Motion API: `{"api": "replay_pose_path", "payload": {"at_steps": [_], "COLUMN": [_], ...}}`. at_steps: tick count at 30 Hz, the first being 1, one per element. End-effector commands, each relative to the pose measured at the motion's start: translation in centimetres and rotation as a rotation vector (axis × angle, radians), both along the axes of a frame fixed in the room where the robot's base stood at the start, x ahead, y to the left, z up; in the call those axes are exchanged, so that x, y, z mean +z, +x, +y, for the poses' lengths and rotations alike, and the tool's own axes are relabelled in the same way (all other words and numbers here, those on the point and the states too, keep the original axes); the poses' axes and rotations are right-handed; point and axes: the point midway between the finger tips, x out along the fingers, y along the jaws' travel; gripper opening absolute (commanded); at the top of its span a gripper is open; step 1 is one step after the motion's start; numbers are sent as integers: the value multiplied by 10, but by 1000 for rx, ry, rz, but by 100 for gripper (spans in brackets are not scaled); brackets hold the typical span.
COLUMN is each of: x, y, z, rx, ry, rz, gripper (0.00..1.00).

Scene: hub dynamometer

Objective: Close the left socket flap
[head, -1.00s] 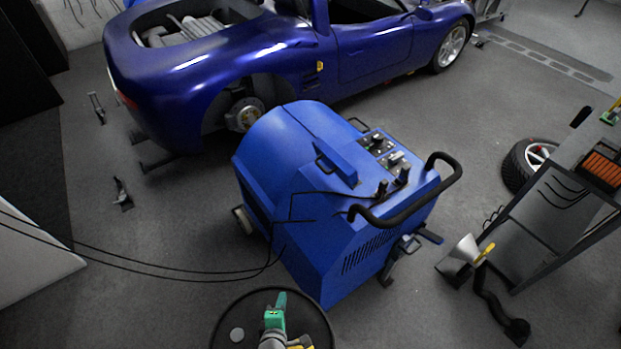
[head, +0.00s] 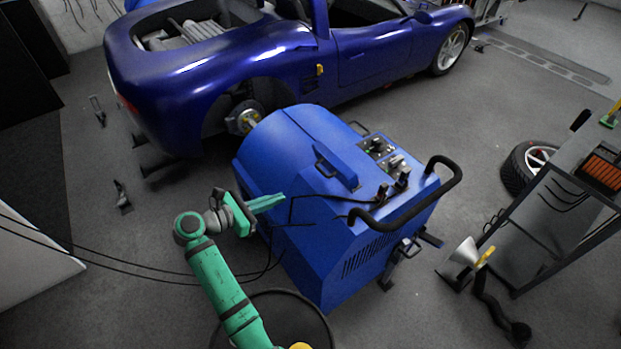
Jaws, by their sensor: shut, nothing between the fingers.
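The blue hub dynamometer (head: 290,150) stands in the middle of the floor beside the car. A raised blue flap-like part (head: 337,168) stands on its top, left of the control panel (head: 382,152). I cannot tell for certain whether this is the left socket flap. Black plugs or connectors (head: 383,192) sit at the panel's near edge. My gripper (head: 282,199) is shut and empty. It points right, in front of or over the machine's left side, and appears apart from the raised part.
Thin black cables (head: 130,258) run from the left to the machine. A black push handle (head: 425,208) rims its right side. The blue car (head: 215,75) is behind. A cart (head: 560,215) and a loose wheel (head: 525,165) stand right.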

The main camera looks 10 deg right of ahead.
Motion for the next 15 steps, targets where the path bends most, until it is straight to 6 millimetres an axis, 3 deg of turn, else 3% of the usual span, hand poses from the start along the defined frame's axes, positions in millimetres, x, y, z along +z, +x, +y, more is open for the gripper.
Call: {"api": "replay_pose_path", "payload": {"at_steps": [3,8,15], "x": [13,12,0], "y": [3,7,21], "z": [0,-10,-47], "rx": [-20,-25,-25], "ry": [-23,-28,-27], "rz": [17,23,23], "gripper": [0,0,0]}}
